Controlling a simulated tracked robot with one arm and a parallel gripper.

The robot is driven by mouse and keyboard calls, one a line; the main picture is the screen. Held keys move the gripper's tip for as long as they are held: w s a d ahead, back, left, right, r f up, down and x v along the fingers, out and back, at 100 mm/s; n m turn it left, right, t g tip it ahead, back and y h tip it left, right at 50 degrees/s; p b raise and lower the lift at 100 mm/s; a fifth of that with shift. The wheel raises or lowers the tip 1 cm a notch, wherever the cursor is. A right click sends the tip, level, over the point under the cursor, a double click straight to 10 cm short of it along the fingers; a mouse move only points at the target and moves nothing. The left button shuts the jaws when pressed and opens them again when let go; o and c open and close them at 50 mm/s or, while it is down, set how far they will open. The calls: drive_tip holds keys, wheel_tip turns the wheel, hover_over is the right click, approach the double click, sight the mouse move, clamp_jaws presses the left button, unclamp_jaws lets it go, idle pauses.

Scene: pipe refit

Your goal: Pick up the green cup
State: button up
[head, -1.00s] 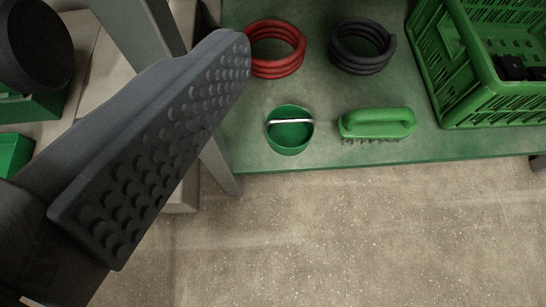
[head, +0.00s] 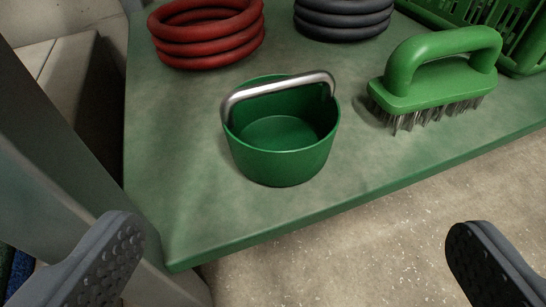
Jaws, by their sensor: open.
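The green cup (head: 282,160) stands upright near the front left corner of a green table (head: 210,222) in the head view. A silver handle (head: 278,86) arches over its open top, and the cup looks empty inside. My gripper (head: 295,265) is open, one finger at the lower left and one at the lower right of the picture. Nothing is between the fingers. The cup is ahead of them, apart from both.
A green wire brush (head: 436,75) lies right of the cup. A red coil (head: 207,32) and a dark coil (head: 343,18) are behind it. A green crate (head: 527,40) stands at the upper right. Bare floor (head: 375,245) shows before the table edge.

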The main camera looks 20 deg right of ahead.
drive_tip(key=b, duration=0.3)
approach(281, 97)
drive_tip(key=shift+b+x, duration=0.95)
drive_tip(key=shift+x, duration=1.1)
drive_tip(key=c, duration=0.9)
